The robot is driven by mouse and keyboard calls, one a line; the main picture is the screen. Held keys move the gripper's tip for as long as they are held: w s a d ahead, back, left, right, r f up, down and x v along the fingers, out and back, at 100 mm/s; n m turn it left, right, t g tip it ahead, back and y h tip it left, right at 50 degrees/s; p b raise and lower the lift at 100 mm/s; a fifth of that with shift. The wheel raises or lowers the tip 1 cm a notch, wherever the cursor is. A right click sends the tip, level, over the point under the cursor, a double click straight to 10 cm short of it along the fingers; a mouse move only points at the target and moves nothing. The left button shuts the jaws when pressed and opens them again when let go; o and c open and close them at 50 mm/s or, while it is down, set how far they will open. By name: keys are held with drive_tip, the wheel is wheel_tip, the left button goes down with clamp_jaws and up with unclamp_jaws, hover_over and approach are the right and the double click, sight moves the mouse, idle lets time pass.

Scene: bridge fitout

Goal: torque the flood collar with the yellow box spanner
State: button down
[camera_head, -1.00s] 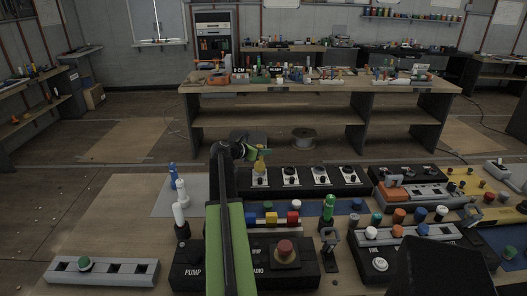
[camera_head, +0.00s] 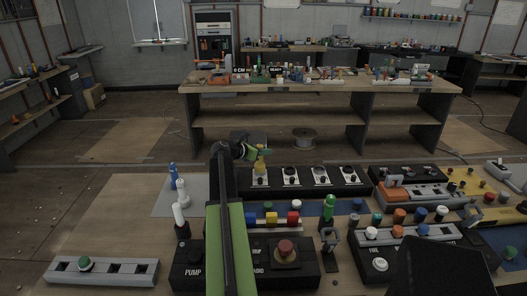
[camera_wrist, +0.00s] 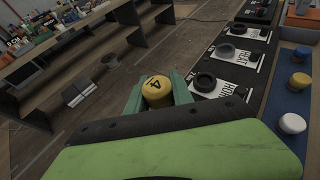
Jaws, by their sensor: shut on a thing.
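The yellow box spanner (camera_head: 260,165) is upright at the leftmost white plate of the long black panel (camera_head: 314,187). Its round yellow top, marked 4, shows in the wrist view (camera_wrist: 157,88). My gripper (camera_head: 250,153) is shut on the spanner, with a green finger on either side of it in the wrist view (camera_wrist: 157,97). The spanner's lower end and any collar under it are hidden, so I cannot tell whether it is seated. The other plates carry black ring collars (camera_wrist: 205,82); the readable labels look like HORN and HEAT. I cannot read a flood label.
A blue strip with coloured caps (camera_head: 341,208) lies in front of the panel. A black box with a red knob (camera_head: 286,250) and an upright green piece (camera_head: 328,207) stand nearer. White and blue bottles (camera_head: 181,190) stand left. Bare wood (camera_head: 125,215) is free at left.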

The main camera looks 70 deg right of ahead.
drive_tip(key=shift+r, duration=0.1)
idle(0.3)
wheel_tip(320, 180, up, 6)
drive_tip(key=p, duration=0.6)
idle(0.4)
